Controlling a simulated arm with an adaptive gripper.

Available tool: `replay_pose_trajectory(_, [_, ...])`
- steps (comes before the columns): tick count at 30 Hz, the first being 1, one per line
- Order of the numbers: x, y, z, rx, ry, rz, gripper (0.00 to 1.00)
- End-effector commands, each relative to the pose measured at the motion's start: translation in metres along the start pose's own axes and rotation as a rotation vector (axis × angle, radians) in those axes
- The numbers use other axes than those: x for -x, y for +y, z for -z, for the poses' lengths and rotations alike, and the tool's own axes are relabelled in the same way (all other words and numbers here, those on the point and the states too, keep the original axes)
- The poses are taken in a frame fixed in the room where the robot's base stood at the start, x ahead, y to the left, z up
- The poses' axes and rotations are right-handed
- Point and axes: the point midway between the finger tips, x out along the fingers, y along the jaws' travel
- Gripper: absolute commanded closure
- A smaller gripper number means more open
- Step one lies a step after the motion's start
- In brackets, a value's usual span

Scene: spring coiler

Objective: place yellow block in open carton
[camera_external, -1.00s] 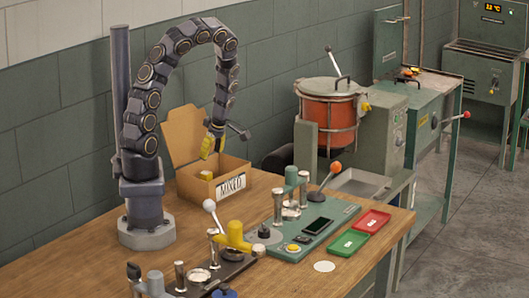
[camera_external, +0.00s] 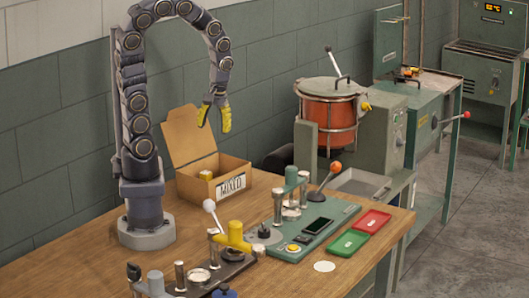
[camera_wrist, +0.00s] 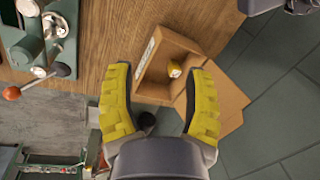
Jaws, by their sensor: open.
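The open carton (camera_external: 191,186) stands at the back of the wooden table with its lid flap up and a "MIXED" label on its front.
A green fixture (camera_external: 312,236) with posts and an orange-knobbed lever stands right of the carton. A red tray (camera_external: 371,221) and a green tray (camera_external: 348,243) lie beside it. A yellow-armed device (camera_external: 234,238) is nearer the front. Bare wood lies at the table's left front.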

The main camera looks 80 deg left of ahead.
Motion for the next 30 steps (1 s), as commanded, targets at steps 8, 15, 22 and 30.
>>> replay_pose_trajectory(8, [0.038, -0.029, -0.099, -0.865, -0.044, -0.043, 0.49])
replay_pose_trajectory(15, [0.042, -0.043, -0.117, -1.091, -0.052, -0.041, 0.49])
replay_pose_trajectory(22, [0.042, -0.043, -0.117, -1.088, -0.054, -0.04, 0.49])
replay_pose_trajectory(30, [0.042, -0.043, -0.117, -1.087, -0.054, -0.04, 0.49])
